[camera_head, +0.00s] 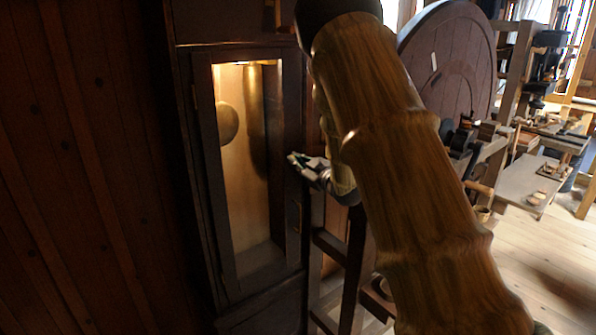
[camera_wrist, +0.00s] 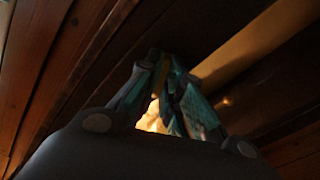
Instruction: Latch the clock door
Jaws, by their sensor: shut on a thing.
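The clock door (camera_head: 200,170) is a dark wooden frame around a tall lit glass pane in the left middle of the head view. A round pendulum bob (camera_head: 228,122) shows behind the glass. I cannot tell whether the door is fully closed. My gripper (camera_head: 292,159) is at the door's right edge, about mid-height. In the wrist view my gripper (camera_wrist: 163,60) has its teal-padded fingers drawn together at dark wood. It is shut on a small part there, mostly hidden by the fingers; its shape is unclear. A small plate (camera_head: 295,215) sits lower on the right edge.
A dark plank wall (camera_head: 70,170) stands to the left. A large round wooden wheel (camera_head: 450,60) and a workbench with tools (camera_head: 540,185) stand to the right. A dark wooden stand (camera_head: 355,265) is close below my gripper. Open floor (camera_head: 545,265) shows at lower right.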

